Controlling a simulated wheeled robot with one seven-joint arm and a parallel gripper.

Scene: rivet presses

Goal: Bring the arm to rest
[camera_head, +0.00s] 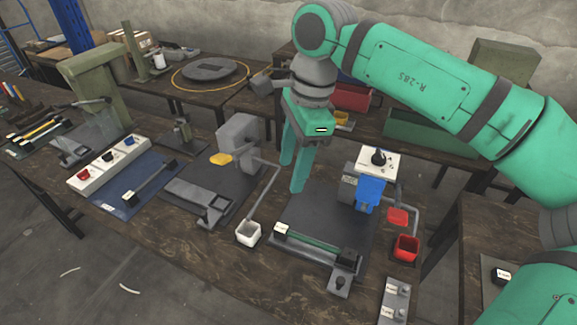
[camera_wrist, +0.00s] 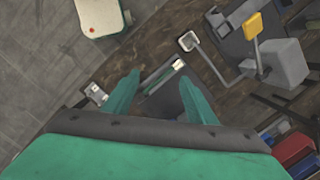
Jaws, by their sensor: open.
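My green arm (camera_head: 415,75) reaches in from the right and bends down over the bench in the head view. My gripper (camera_head: 293,168) points downward above the dark mat (camera_head: 325,215), between the grey press and the blue press. Its two green fingers are apart with nothing between them. The wrist view also shows my gripper (camera_wrist: 160,100) open and empty, above the mat with the green rod fixture (camera_wrist: 165,75). I cannot tell exactly how high the fingertips are above the mat.
The blue press (camera_head: 370,190) with a white top stands right of my gripper, with a red bin (camera_head: 406,248) beside it. The grey press (camera_head: 238,135) with a yellow paddle stands to the left. A white cup (camera_head: 248,233) sits near the front edge. A green crate (camera_head: 430,130) is behind.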

